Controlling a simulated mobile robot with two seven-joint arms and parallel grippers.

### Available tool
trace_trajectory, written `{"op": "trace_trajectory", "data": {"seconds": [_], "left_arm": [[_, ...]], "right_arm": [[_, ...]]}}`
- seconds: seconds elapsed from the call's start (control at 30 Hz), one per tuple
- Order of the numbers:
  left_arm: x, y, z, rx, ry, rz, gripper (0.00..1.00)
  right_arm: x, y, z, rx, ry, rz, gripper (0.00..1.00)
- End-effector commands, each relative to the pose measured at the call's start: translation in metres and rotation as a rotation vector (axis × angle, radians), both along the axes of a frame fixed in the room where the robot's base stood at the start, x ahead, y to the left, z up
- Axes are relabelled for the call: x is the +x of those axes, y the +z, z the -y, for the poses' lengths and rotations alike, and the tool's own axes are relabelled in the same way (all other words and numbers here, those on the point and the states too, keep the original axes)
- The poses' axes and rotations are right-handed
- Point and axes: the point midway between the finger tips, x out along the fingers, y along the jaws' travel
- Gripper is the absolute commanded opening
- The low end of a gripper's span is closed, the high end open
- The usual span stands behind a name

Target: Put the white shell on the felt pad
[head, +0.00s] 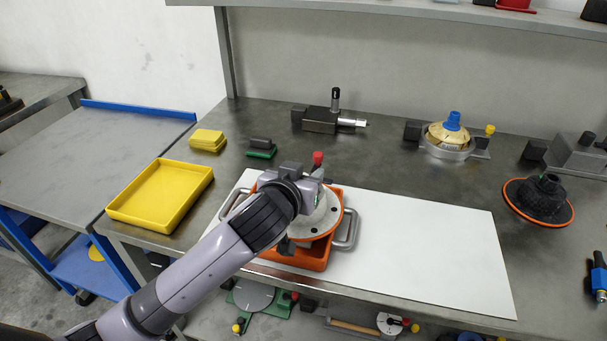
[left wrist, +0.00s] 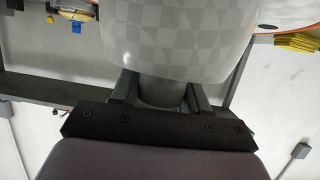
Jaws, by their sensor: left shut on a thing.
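The white shell (head: 322,218), with an orange rim, is at the orange tray, partly hidden behind my left arm. My left gripper (head: 305,195) is over it, its fingertips mostly hidden in the head view. In the left wrist view the shell (left wrist: 180,40) is pale and checkered, and my left gripper (left wrist: 160,95) is shut on its short grey stem. I cannot tell whether the shell touches the tray. The white felt pad (head: 430,250) lies flat on the bench, its right part bare. My right gripper is not in view.
The orange tray (head: 300,258) with grey handles stands at the pad's left part. A yellow tray (head: 160,197) is to the left. A black shell with an orange rim (head: 540,198) is to the right. Grey-and-blue fixture parts (head: 448,140) stand at the back.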

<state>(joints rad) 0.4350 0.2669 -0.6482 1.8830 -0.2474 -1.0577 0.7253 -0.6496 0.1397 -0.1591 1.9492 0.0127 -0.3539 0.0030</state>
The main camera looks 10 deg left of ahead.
Motion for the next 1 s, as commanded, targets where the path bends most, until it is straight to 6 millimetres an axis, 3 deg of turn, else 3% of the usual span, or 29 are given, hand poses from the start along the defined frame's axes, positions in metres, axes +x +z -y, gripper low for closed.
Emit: {"op": "trace_trajectory", "data": {"seconds": [0.53, 0.57, 0.6, 1.0], "left_arm": [[0.000, -0.010, 0.000, -0.001, 0.000, 0.002, 0.05], [0.000, -0.012, 0.000, 0.000, 0.001, 0.000, 0.54], [0.000, -0.012, 0.000, 0.000, 0.001, 0.000, 0.67], [0.000, -0.004, 0.000, 0.001, 0.000, 0.002, 0.70]], "right_arm": [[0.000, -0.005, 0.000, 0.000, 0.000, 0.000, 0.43], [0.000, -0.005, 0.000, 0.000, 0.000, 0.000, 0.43], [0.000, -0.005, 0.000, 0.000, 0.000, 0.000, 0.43], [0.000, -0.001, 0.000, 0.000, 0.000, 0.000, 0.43]]}}
